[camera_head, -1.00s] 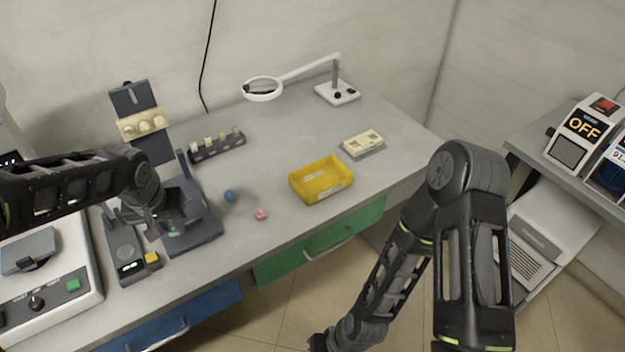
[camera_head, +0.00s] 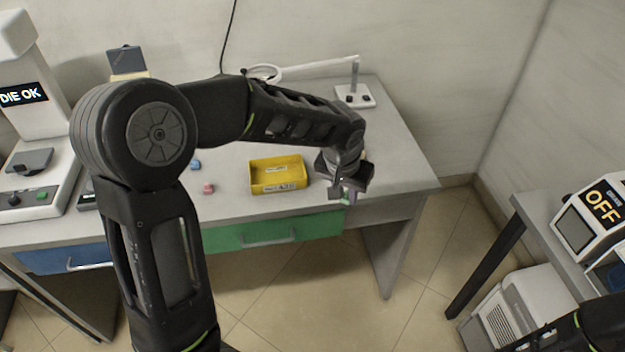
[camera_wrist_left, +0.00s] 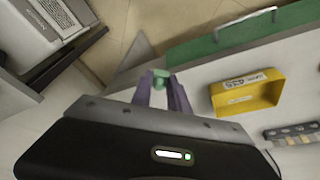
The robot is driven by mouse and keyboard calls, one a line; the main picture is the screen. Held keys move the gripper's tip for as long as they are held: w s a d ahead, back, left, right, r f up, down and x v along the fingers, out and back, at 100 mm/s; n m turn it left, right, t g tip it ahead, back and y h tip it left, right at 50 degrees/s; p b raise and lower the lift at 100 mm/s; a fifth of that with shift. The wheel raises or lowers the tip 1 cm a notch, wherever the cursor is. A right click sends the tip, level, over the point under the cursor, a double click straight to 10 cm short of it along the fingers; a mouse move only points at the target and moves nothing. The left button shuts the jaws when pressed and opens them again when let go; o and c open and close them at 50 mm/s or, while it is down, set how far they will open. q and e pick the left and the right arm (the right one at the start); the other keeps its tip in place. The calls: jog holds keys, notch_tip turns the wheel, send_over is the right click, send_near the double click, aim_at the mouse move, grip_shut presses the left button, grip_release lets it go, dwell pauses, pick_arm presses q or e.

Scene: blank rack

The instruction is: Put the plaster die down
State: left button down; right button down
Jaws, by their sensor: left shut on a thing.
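My left gripper (camera_head: 345,192) is over the front right part of the table, to the right of the yellow tray. In the left wrist view its fingers (camera_wrist_left: 161,92) are shut on a small green piece, which I take to be the plaster die (camera_wrist_left: 160,77). The die is held between the fingertips, near the table's front edge in that view. In the head view the wrist and fingers mostly hide it, and I cannot tell its height above the table. My right gripper is out of view.
The yellow tray (camera_head: 278,175) stands left of the gripper. A pink piece (camera_head: 208,188) and a blue piece (camera_head: 195,164) lie farther left. A magnifier lamp base (camera_head: 354,96) stands behind. The tabletop (camera_head: 408,170) at the right end looks clear. A screen reads "DIE OK" (camera_head: 22,95).

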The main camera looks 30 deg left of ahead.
pick_arm(q)
jog(key=shift+a, duration=0.1)
jog(key=shift+w+a, duration=0.15)
jog(key=shift+a, duration=0.1)
jog(key=w+a+r+n+y+b, duration=0.1)
jog(key=a+n+b, duration=0.1)
jog(key=a, duration=0.9)
jog(key=w+a+r+n+y+b, duration=0.1)
jog(key=a+n, duration=0.4)
jog(key=a, duration=0.7)
jog(key=shift+w+a+r+b, duration=0.2)
jog(key=shift+r+b, duration=0.2)
jog(key=shift+r, duration=0.2)
jog(key=shift+g, duration=0.3)
jog(key=shift+f, duration=2.5)
